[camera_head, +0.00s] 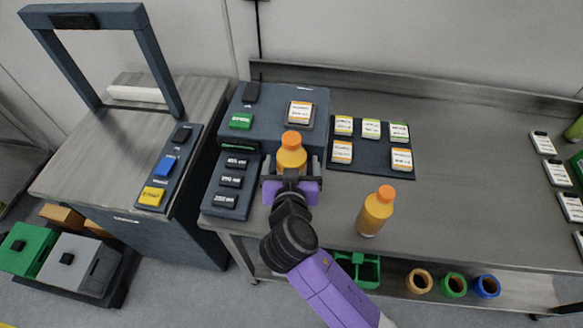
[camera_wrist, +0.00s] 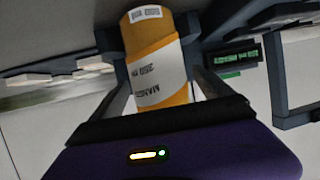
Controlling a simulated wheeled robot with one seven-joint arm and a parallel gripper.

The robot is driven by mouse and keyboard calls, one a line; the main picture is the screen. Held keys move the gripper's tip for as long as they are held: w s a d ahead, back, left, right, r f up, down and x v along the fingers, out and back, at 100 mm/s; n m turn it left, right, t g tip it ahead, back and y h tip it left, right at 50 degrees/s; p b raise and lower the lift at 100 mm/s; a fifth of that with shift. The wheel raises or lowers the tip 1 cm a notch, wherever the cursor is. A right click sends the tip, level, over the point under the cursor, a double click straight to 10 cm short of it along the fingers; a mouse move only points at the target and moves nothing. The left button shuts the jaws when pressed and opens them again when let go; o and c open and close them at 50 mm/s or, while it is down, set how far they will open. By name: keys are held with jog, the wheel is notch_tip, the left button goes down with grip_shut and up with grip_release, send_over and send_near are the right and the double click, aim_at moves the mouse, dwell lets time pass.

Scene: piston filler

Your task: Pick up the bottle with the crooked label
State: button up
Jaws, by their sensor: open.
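An orange bottle (camera_head: 291,156) with an orange cap stands upright at the front edge of the grey-blue machine at the back. My gripper (camera_head: 291,172) is open around it, one finger on each side. In the wrist view the same bottle (camera_wrist: 150,50) lies between the fingers of my gripper (camera_wrist: 150,42). Its white label (camera_wrist: 158,78), with dark print, has a slanting edge relative to the bottle. Whether the fingers touch it I cannot tell. A second orange bottle (camera_head: 376,212) with an orange cap stands upright on the steel bench to the right; its label cannot be made out.
A dark mat (camera_head: 372,165) with several label cards lies behind the second bottle. A button panel (camera_head: 231,184) is left of my gripper. A dark frame (camera_head: 150,60) stands on the left cabinet. White cards and a green bottle (camera_head: 575,130) are far right.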

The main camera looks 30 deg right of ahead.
grip_shut()
jog(key=shift+r, duration=0.1)
jog(key=shift+r, duration=0.1)
